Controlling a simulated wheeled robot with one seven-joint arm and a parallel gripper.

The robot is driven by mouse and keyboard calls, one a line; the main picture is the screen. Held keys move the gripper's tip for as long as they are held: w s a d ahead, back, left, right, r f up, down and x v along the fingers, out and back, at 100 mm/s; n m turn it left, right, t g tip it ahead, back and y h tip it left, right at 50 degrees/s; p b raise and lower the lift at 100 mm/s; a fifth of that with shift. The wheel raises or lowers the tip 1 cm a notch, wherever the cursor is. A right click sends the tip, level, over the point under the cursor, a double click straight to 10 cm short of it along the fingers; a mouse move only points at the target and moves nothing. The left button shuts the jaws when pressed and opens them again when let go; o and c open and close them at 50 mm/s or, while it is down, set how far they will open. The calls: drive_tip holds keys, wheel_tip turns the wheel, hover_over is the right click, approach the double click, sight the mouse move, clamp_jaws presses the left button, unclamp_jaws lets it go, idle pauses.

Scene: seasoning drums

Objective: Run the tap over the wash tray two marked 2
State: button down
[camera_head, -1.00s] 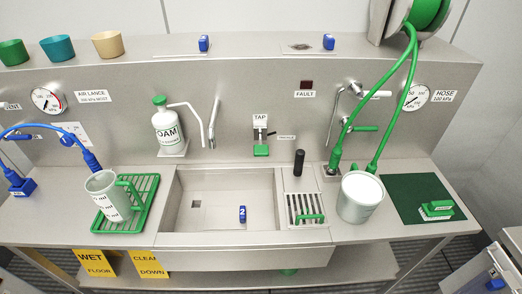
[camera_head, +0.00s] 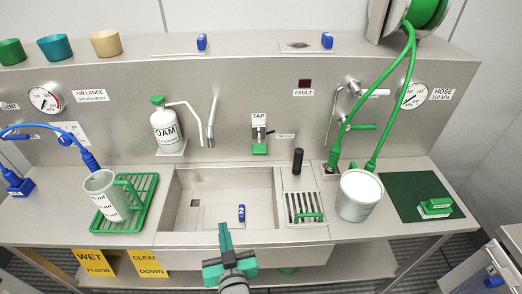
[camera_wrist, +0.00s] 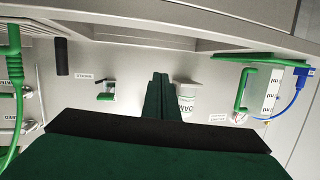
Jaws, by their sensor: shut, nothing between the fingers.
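The steel wash tray (camera_head: 182,225) is a sunken basin in the bench, with a blue tag (camera_head: 241,212) marked 2 at its front. The tap control (camera_head: 259,133) is on the back panel under a TAP label, with a green lever end (camera_head: 260,149). It also shows in the wrist view (camera_wrist: 106,93). A bent metal spout (camera_head: 211,128) hangs over the tray's back left. No water is visible.
A foam bottle (camera_head: 164,125) stands behind the tray. A black cylinder (camera_head: 298,161), drain grate (camera_head: 304,208) and white bucket (camera_head: 358,198) are right. Green hoses (camera_head: 391,95) hang at the right.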

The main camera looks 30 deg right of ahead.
drive_tip(key=w+d+r+m+g+h, duration=0.1)
drive_tip(key=w+d+r+m+h, duration=0.1)
drive_tip(key=d+r, duration=1.3)
wheel_tip(320, 180, up, 4)
drive_tip(key=shift+w+d+f+g+h, duration=0.2)
drive_tip(key=shift+w+d+g+h, duration=0.25)
drive_tip(key=shift+w, duration=0.45)
